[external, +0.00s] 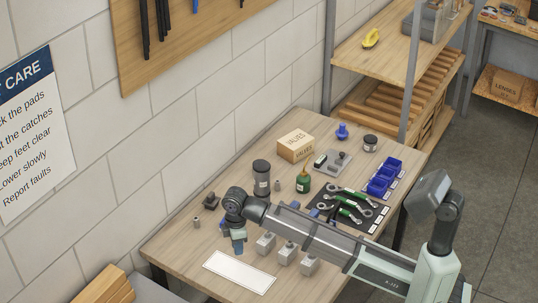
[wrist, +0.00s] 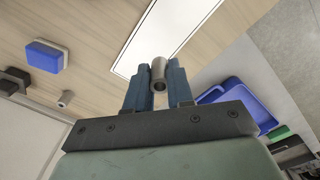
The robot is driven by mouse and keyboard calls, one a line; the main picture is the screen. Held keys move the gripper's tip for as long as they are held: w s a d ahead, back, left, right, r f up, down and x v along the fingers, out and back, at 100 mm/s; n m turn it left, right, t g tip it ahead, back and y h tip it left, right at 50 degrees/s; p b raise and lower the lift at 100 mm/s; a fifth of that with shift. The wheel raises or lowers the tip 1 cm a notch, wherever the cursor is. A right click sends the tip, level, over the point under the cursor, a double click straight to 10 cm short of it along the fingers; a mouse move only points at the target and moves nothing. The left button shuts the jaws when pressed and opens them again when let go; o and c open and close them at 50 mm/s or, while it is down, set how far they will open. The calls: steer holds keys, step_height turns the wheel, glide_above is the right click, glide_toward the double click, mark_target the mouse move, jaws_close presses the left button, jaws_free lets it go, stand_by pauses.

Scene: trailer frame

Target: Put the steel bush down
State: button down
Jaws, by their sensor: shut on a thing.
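In the wrist view, my gripper's two blue-grey fingers (wrist: 158,88) are shut on a steel bush (wrist: 158,72), a small grey hollow cylinder whose open end faces the camera. The white mat (wrist: 165,30) lies beyond the fingertips there. The gap between bush and table cannot be judged, and the held bush is hidden in the external view. Another small grey cylinder (external: 196,222) stands on the table to the left.
Several grey blocks (external: 287,253) stand right of my gripper. A black block (external: 211,200) and a dark jar (external: 262,172) stand behind it. Wrenches lie on a dark mat (external: 352,222) near blue bins (external: 384,177). A blue block (wrist: 47,56) shows in the wrist view.

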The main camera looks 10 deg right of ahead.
steer(key=shift+f, duration=5)
steer(key=c, duration=1)
jaws_free()
steer(key=shift+f, duration=0.1)
step_height(320, 180, up, 12)
steer(key=shift+r, duration=0.15)
